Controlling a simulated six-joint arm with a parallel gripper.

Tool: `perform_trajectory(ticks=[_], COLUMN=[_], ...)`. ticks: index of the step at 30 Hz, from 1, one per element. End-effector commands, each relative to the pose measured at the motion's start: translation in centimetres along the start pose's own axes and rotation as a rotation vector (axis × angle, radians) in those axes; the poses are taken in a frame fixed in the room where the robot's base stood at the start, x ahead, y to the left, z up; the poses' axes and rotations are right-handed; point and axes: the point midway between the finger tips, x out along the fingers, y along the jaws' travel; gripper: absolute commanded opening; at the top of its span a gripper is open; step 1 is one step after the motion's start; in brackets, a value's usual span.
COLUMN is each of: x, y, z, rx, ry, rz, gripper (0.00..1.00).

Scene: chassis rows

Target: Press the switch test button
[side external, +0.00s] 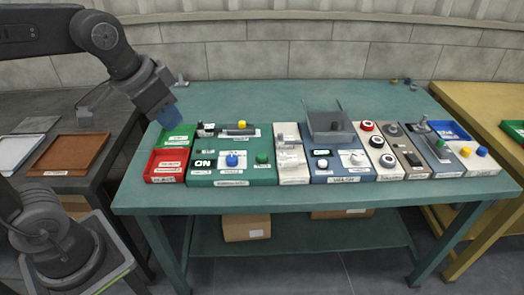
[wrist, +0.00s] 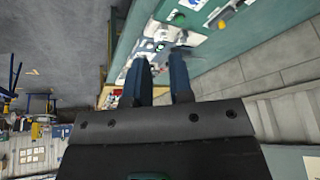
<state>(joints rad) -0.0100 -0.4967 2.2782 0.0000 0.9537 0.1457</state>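My gripper (side external: 167,112) is above the left end of the bench, pointing down, apart from the panels. In the wrist view its two blue fingers (wrist: 161,80) stand apart with nothing between them. The labels are too small to read, so I cannot tell which button is the switch test button. A green panel (side external: 203,178) carries a blue button (side external: 232,160), a green knob (side external: 262,158) and a yellow knob (side external: 241,125). A blue-grey panel (side external: 330,178) has a display and a white knob (side external: 357,158). Red, white and black round buttons sit on a pale panel (side external: 377,151).
A red bin (side external: 165,167) and a green bin (side external: 177,137) stand at the row's left end.

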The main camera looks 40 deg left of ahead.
Motion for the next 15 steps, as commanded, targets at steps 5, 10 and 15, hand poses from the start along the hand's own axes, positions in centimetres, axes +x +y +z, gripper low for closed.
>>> perform_trajectory(ticks=[5, 10, 15], x=[1.6, 4.0, 7.5], y=[-1.0, -2.0, -2.9], z=[-5.1, -9.4, -13.2], rx=[0.110, 0.215, 0.320], ry=[-0.074, -0.137, -0.199], rz=[0.012, 0.031, 0.058], gripper=[0.03, 0.00, 0.00])
